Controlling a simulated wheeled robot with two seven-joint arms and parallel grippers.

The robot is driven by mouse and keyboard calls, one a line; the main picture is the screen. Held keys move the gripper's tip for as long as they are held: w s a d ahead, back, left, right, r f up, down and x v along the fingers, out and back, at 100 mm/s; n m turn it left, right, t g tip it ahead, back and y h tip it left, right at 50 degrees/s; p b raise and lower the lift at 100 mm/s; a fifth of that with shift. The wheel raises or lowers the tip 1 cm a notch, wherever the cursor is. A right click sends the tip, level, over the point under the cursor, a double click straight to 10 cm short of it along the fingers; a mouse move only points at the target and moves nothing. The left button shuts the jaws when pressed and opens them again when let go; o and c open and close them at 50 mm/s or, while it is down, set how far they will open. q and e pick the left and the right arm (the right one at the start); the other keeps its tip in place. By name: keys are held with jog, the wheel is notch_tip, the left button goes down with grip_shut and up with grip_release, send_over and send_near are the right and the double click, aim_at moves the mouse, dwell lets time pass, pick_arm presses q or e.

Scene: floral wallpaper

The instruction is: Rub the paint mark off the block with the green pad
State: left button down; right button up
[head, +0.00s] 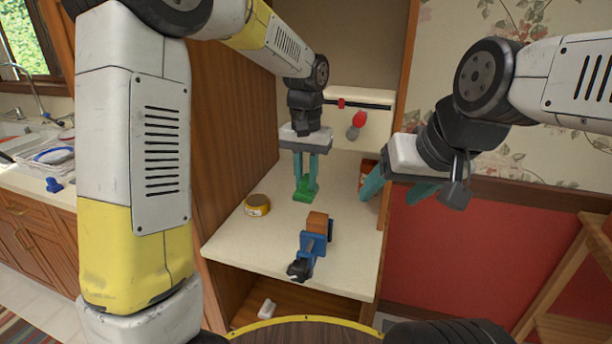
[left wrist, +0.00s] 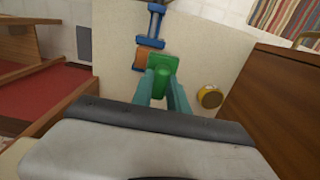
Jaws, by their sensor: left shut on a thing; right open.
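My left gripper (head: 306,180) is shut on the green pad (head: 304,193) and holds it over the pale shelf, behind the block. The pad also shows in the left wrist view (left wrist: 163,68). The orange-brown block (head: 317,221) sits in a blue vise (head: 312,242) with a dark handle at the front of the shelf. The block shows beside the pad in the left wrist view (left wrist: 140,58). I cannot make out a paint mark on it. My right gripper (head: 405,190) is open and empty, to the right of the shelf.
A yellow round tin (head: 257,205) stands on the pale shelf (head: 235,240), left of the vise. A wooden side panel (head: 235,110) bounds the shelf on the left. A reddish-brown object (head: 367,174) is at the shelf's back right. A white item (head: 266,307) lies on the lower shelf.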

pick_arm(q)
jog(key=shift+r, duration=0.1)
jog(key=shift+r, duration=1.4)
